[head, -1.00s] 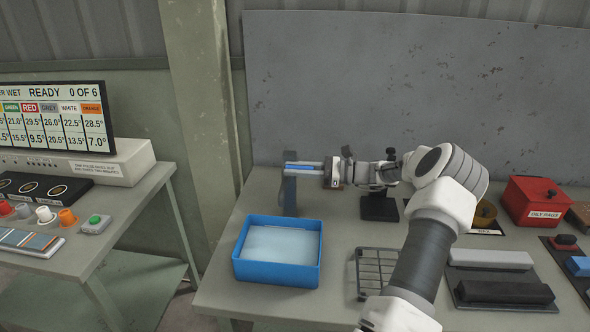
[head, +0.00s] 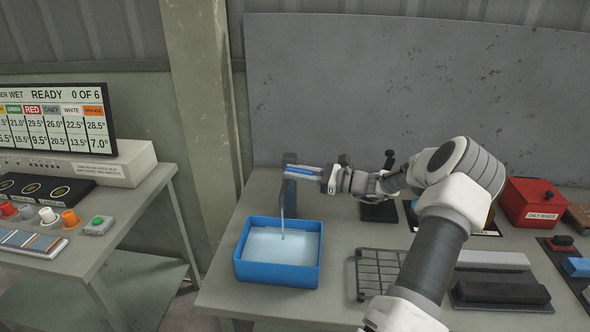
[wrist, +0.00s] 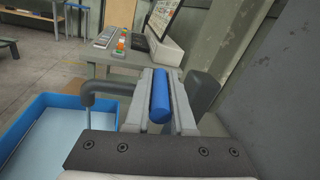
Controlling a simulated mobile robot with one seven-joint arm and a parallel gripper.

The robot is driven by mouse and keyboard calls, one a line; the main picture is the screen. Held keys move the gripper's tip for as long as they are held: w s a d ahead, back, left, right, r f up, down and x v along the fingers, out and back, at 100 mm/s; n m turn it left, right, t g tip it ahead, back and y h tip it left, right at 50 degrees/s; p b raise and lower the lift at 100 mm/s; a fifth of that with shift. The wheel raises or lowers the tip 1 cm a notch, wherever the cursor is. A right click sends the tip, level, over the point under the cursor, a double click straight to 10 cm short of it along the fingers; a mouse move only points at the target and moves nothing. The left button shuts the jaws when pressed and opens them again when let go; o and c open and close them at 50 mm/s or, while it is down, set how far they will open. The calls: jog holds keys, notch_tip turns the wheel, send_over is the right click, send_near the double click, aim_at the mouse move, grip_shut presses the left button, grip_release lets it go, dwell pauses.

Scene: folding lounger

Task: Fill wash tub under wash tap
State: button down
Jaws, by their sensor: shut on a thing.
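The blue wash tub (head: 277,276) stands on the bench with pale water in it. The grey wash tap (head: 291,190) stands behind it, and a thin stream falls from its spout into the tub. My gripper (head: 305,171) is shut on the blue tap handle (wrist: 160,96), which lies between the two fingers in the wrist view. The tap spout (wrist: 103,88) curves out to the left there, over the tub (wrist: 35,150). The handle's joint to the tap is hidden by my fingers.
A wire rack (head: 377,272) lies right of the tub, near my arm. A red oily rags box (head: 534,202) and dark blocks (head: 500,295) are farther right. A grey panel (head: 400,90) rises behind the bench. A side table with a display (head: 55,118) stands left.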

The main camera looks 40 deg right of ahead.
jog(key=shift+m+t+h, duration=0.3)
jog(key=shift+m+h, duration=0.1)
jog(key=shift+h, duration=0.1)
jog(key=c, duration=0.8)
grip_release()
jog(key=shift+o, duration=0.2)
jog(key=shift+s, duration=0.15)
jog(key=v, duration=1.7)
jog(key=shift+b, duration=0.45)
jog(key=shift+s, duration=0.1)
